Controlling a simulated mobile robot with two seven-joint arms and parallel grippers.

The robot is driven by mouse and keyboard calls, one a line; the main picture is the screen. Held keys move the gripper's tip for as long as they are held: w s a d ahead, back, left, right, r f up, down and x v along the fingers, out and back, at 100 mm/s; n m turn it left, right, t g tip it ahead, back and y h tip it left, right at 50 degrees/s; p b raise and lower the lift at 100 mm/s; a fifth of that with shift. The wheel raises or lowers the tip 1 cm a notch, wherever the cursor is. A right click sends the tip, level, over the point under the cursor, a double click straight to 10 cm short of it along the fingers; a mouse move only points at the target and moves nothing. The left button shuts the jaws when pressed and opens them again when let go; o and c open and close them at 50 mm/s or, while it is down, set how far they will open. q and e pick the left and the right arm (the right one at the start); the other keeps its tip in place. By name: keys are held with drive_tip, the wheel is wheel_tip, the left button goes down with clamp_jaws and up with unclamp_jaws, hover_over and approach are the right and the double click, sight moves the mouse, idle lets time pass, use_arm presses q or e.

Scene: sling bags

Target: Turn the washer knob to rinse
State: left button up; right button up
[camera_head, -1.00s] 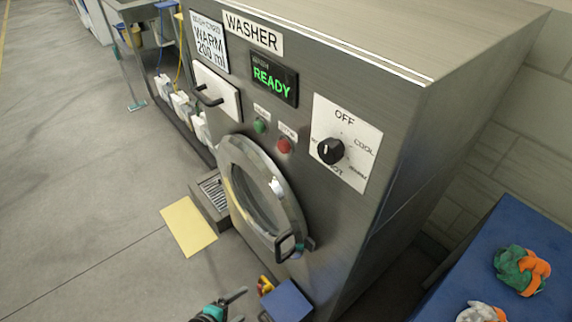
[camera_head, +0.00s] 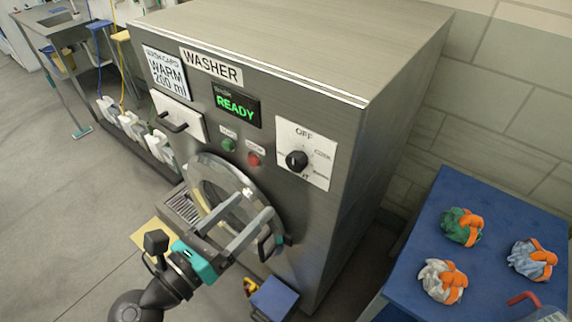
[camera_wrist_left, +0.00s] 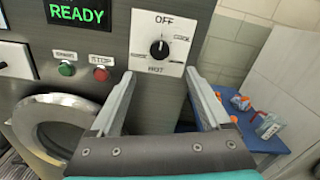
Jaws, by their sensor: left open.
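The washer knob (camera_head: 297,160) is a round black dial on a white plate marked OFF at the top, COOL at upper right and HOT at the bottom. In the left wrist view the knob (camera_wrist_left: 159,49) has its white pointer line near the top, towards OFF. No rinse label can be read. My left gripper (camera_head: 258,206) is in front of the washer door, below and left of the knob, apart from it. Its two fingers (camera_wrist_left: 160,88) are spread open and empty, with the knob showing between and beyond them. My right gripper is out of view.
The washer (camera_head: 330,215) shows READY on its display (camera_head: 236,105). Green (camera_head: 228,145) and red (camera_head: 254,159) buttons sit left of the dial. The round door (camera_head: 207,178) is shut. A blue table (camera_head: 410,240) at right holds several cloth bundles.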

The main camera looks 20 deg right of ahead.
sight(292, 165)
use_arm(q)
drive_tip(key=p+x, duration=0.1)
drive_tip(key=x, duration=1.1)
drive_tip(key=shift+w, duration=0.15)
clamp_jaws()
